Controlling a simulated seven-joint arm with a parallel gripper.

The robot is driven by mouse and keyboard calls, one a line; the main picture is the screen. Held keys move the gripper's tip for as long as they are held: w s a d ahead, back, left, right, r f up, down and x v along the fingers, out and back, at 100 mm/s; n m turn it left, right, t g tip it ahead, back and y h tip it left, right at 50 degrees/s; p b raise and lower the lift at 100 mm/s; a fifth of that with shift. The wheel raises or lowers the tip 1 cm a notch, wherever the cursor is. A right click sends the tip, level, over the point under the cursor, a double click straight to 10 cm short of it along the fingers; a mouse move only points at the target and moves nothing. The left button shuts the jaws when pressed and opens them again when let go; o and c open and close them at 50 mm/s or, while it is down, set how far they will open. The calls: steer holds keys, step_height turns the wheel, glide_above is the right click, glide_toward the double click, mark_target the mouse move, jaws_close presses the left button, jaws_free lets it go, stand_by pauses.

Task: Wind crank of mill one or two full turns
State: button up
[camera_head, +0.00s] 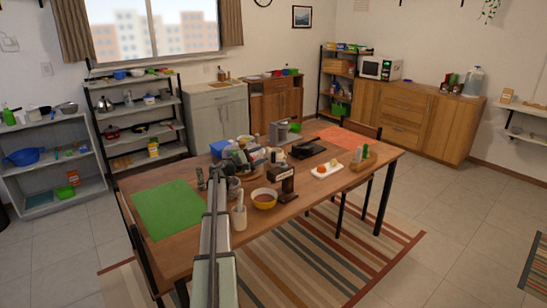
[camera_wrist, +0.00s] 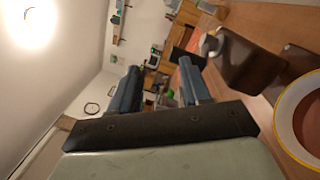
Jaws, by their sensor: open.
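A dark brown wooden mill (camera_head: 287,186) with a pale top stands on the table beside a yellow-rimmed bowl (camera_head: 264,198). A brown wooden body (camera_wrist: 245,65) with a grey rounded knob (camera_wrist: 209,44) shows at the right in the wrist view, apparently the same mill; its crank cannot be made out clearly. My gripper (camera_wrist: 160,82) is open and empty, its two dark fingers spread. The mill lies outside the fingers, to their right in that view. In the head view my arm reaches over the table left of the bowl, and its fingertips are hard to tell from the clutter.
A white tray (camera_head: 327,171) and a round board (camera_head: 358,164) with small items are farther right. The green mat (camera_head: 167,208) at the left is clear.

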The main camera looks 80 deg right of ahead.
mark_target(274, 161)
steer(key=w+f+n+g+y, duration=0.2)
steer(key=w+n+g+y, duration=0.1)
steer(key=w+n+y, duration=0.45)
steer(key=shift+h, duration=0.45)
steer(key=x, duration=1.3)
steer(key=shift+s+a+f, duration=0.1)
steer(key=shift+s+a, duration=0.15)
steer(key=shift+s, duration=0.15)
jaws_close()
steer(key=shift+a+n, duration=0.15)
steer(key=shift+n, duration=0.1)
